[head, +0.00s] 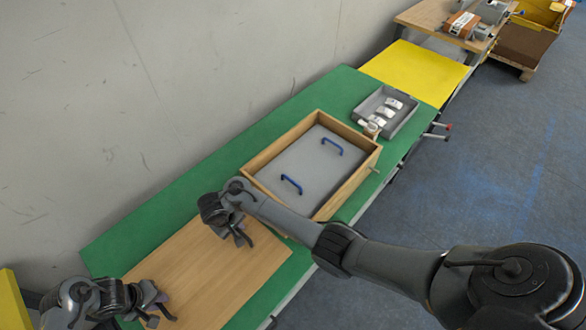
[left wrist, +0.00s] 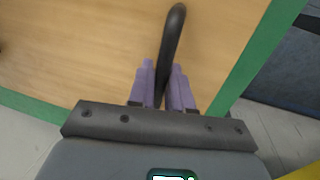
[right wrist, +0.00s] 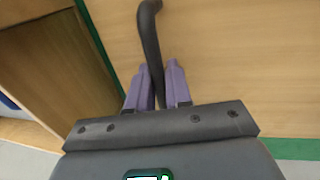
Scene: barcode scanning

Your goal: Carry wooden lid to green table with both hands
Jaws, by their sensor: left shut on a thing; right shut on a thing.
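The wooden lid (head: 215,275) is a flat light-brown board lying on or just above the green table (head: 150,205), at its near left part; I cannot tell if it touches. My left gripper (head: 155,308) is at the lid's near left side. In the left wrist view its purple fingers (left wrist: 162,88) are shut on a black handle (left wrist: 173,40) of the lid. My right gripper (head: 243,236) is over the lid's far right part. In the right wrist view its fingers (right wrist: 158,88) are shut on the other black handle (right wrist: 150,35).
A wooden box (head: 345,185) with a grey inner panel and two blue handles stands right beside the lid. A grey tray (head: 405,118) with several white items lies farther back, before a yellow table (head: 415,70). A wall runs along the left.

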